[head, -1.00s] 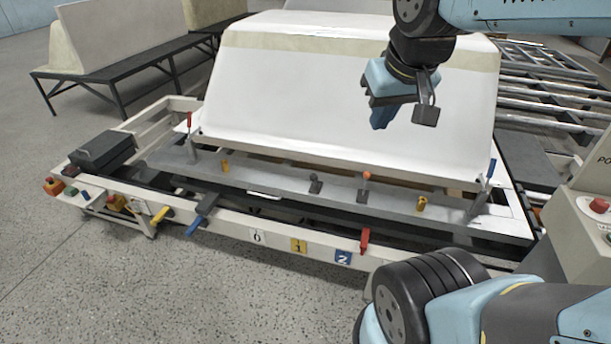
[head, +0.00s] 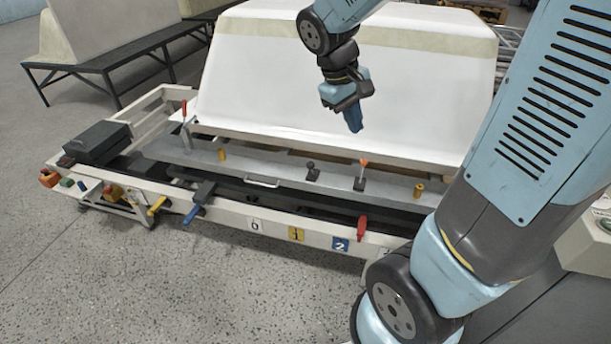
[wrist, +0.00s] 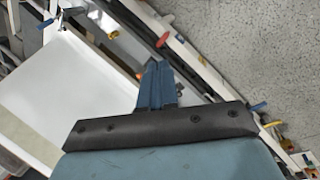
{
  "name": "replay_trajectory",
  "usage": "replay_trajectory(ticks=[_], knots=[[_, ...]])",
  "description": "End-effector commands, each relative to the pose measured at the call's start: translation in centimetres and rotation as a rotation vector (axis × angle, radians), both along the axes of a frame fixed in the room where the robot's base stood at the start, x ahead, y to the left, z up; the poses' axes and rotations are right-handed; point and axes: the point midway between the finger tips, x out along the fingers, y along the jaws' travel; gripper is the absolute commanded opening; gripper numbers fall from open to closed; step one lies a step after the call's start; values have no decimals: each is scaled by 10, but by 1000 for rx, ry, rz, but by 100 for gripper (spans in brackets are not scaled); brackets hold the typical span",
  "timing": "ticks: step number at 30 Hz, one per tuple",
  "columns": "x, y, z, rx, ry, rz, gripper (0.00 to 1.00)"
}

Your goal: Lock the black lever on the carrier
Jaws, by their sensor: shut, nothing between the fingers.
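The black-knobbed lever (head: 310,171) stands upright on the grey beam of the carrier (head: 265,168), left of an orange-knobbed lever (head: 361,176). My gripper (head: 354,124) hangs in front of the white shell, above and to the right of the black lever and apart from it. Its blue fingers are together and empty, pointing down. In the wrist view the shut fingers (wrist: 157,78) show over the carrier's edge. I cannot pick out the black lever surely in the wrist view.
The white tub shell (head: 265,85) rests behind the beam. Yellow pegs (head: 419,190), a red-handled clamp (head: 184,112), a red front lever (head: 362,228), a blue lever (head: 192,214) and a yellow lever (head: 156,206) stand out. Floor in front is clear. My arm hides the carrier's right end.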

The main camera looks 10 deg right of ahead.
Motion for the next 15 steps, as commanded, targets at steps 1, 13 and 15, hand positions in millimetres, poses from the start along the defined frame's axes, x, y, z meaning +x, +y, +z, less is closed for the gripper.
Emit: replay_trajectory(ticks=[1, 13, 15], knots=[[6, 1, -7, -24, 26, 16, 0], [43, 7, -55, -226, 190, 138, 0], [49, 8, -64, -263, 215, 160, 0]])
